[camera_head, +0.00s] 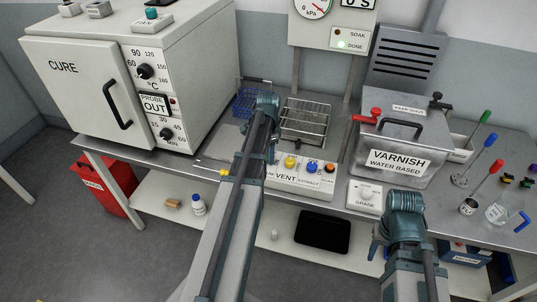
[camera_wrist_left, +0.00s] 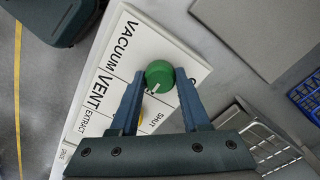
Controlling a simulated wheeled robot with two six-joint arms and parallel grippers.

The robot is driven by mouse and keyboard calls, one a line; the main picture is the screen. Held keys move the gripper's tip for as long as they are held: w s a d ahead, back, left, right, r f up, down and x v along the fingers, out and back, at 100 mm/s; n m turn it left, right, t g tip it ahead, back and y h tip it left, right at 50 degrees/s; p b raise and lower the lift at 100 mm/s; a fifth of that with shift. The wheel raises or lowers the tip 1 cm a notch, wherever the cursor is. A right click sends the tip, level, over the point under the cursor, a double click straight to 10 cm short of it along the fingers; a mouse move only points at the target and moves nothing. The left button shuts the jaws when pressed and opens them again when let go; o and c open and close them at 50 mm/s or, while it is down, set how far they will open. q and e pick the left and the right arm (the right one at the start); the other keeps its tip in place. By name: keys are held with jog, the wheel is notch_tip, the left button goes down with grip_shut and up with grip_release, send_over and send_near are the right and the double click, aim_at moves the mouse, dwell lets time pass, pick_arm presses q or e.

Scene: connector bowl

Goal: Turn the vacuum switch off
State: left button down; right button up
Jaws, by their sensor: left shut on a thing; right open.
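The vacuum switch is a round green knob (camera_wrist_left: 159,74) at the VACUUM end of a white control panel (camera_wrist_left: 112,85) in the left wrist view. A short white mark shows on the knob's lower edge. My left gripper (camera_wrist_left: 157,80) is shut on the knob, with one finger on each side. In the head view my left arm hides the knob and the fingertips, while the rest of the panel (camera_head: 312,186) shows. My right gripper (camera_head: 378,248) is at the lower right, below the bench edge, partly hidden by its own arm; no held thing shows.
The varnish tank (camera_head: 400,150) is to the right, the cure oven (camera_head: 90,85) to the left. A grade dial (camera_head: 367,194) sits near the bench's front edge.

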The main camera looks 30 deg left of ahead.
pick_arm(q)
jog(key=n, duration=0.9)
jog(key=shift+n, duration=0.3)
jog(key=n, duration=0.4)
jog(key=shift+n, duration=2.3)
jog(key=shift+c, duration=1.9)
grip_release()
